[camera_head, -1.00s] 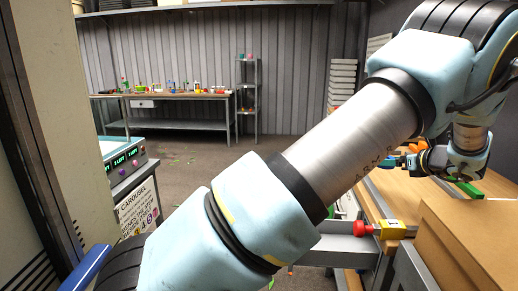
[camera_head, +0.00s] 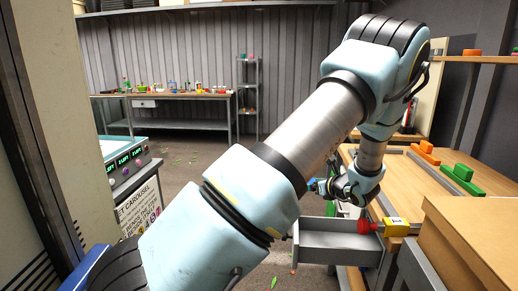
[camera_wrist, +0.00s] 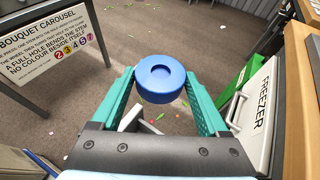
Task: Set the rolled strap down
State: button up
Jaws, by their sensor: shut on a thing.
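The rolled strap is a blue ring-shaped roll (camera_wrist: 160,88) with a hollow in its middle. In the wrist view it sits between the tips of my gripper's two teal fingers, which are shut on it. It is held up above the brown floor. In the head view my gripper (camera_head: 322,187) is at the end of the bent-down arm, left of the wooden table (camera_head: 400,178) and beyond the grey drawer (camera_head: 325,252). The strap is too small there to make out clearly.
Orange (camera_head: 426,152) and green (camera_head: 462,178) blocks lie on the table. A red knob with a yellow tag (camera_head: 397,227) is beside the drawer. In the wrist view a white freezer (camera_wrist: 262,112) stands right and a bouquet carousel sign (camera_wrist: 45,40) left. Scraps litter the floor.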

jog(key=s+a+f, duration=0.3)
jog(key=a+f, duration=0.1)
jog(key=a, duration=0.5)
jog(key=s+a+f, duration=0.3)
jog(key=a+f, duration=0.1)
jog(key=a, duration=0.5)
jog(key=s+a+f+n+y, duration=0.1)
jog(key=s+a+f, duration=0.2)
jog(key=a, duration=0.6)
jog(key=shift+s+f, duration=0.25)
jog(key=shift+f, duration=0.25)
jog(key=shift+d, duration=0.15)
